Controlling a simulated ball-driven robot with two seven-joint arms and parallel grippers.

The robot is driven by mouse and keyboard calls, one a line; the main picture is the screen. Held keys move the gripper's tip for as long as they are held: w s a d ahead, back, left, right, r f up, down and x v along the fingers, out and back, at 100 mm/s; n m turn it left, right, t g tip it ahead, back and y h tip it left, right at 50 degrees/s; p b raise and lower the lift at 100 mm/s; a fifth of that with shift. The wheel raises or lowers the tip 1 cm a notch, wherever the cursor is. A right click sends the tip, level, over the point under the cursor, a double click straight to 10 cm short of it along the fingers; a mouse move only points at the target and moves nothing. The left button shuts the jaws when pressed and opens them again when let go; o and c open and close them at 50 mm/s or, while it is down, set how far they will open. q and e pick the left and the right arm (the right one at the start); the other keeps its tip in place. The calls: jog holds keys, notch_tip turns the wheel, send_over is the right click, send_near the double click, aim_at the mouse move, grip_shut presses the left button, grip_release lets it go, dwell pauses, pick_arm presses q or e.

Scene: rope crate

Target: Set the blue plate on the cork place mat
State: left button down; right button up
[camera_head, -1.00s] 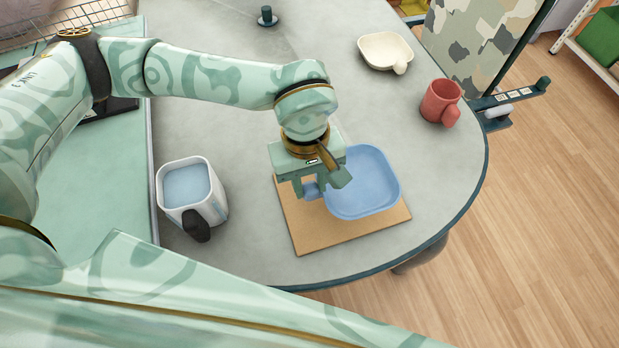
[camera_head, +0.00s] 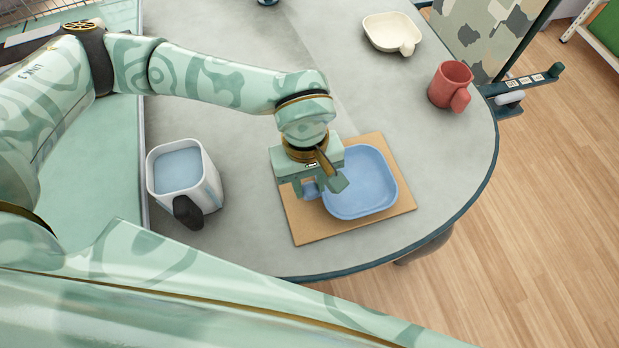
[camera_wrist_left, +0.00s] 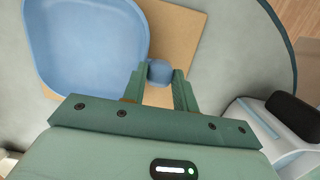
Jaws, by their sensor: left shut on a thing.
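The blue plate (camera_head: 362,184) is square with rounded corners and has a small handle tab on its left side. It is over the cork place mat (camera_head: 312,230), within the mat's outline in the head view; I cannot tell whether it touches the mat. My left gripper (camera_head: 326,188) is shut on the plate's handle tab. In the left wrist view the gripper (camera_wrist_left: 160,88) has the tab between its fingers, the plate (camera_wrist_left: 88,45) lies to the upper left, and the mat (camera_wrist_left: 178,40) shows behind it. My right gripper is not in view.
A white and grey jug (camera_head: 187,178) with a dark handle stands left of the mat. A red mug (camera_head: 450,86) and a cream dish (camera_head: 390,32) stand toward the back right. The rounded table edge lies near the mat's front and right. Grey tabletop between these is clear.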

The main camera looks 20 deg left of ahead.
pick_arm(q)
jog(key=shift+f, duration=0.5)
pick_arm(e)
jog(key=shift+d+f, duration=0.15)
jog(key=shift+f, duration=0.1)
pick_arm(q)
jog(key=c, duration=1)
grip_release()
jog(key=shift+r, duration=0.25)
jog(key=r+p, duration=0.1)
jog(key=r, duration=0.4)
jog(key=w+a+r+p, duration=0.1)
jog(key=r, duration=0.4)
jog(key=w+r+p, duration=0.1)
jog(key=r+p, duration=0.1)
jog(key=r, duration=0.3)
jog(key=shift+a+r, duration=0.25)
jog(key=shift+r, duration=0.1)
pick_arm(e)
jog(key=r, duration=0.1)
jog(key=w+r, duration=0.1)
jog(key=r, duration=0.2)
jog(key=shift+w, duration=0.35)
